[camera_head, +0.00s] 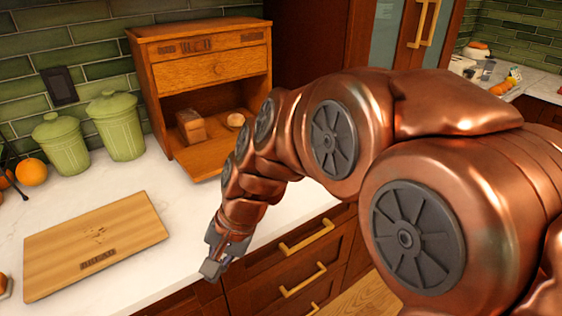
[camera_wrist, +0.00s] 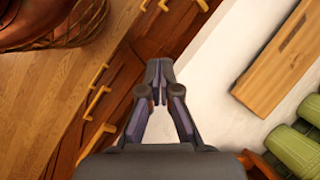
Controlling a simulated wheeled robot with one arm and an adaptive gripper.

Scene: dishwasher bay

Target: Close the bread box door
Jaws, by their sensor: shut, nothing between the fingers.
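The wooden bread box (camera_head: 204,82) stands at the back of the white counter, with a drawer above an open lower compartment. Its door (camera_head: 207,160) appears folded down flat at the front, its right part hidden behind my arm. A loaf of bread (camera_head: 190,126) and a small round bun (camera_head: 236,120) lie inside. My gripper (camera_head: 217,265) is in front of the bread box, near the counter's front edge, apart from the door. In the wrist view my gripper (camera_wrist: 159,88) has its fingertips together with nothing between them.
A wooden cutting board (camera_head: 92,250) lies on the counter at the left. Two green canisters (camera_head: 61,143) and an orange (camera_head: 31,172) stand behind it. Drawers with gold handles (camera_head: 303,281) lie below the counter edge. Bare counter (camera_head: 190,208) lies between board and bread box.

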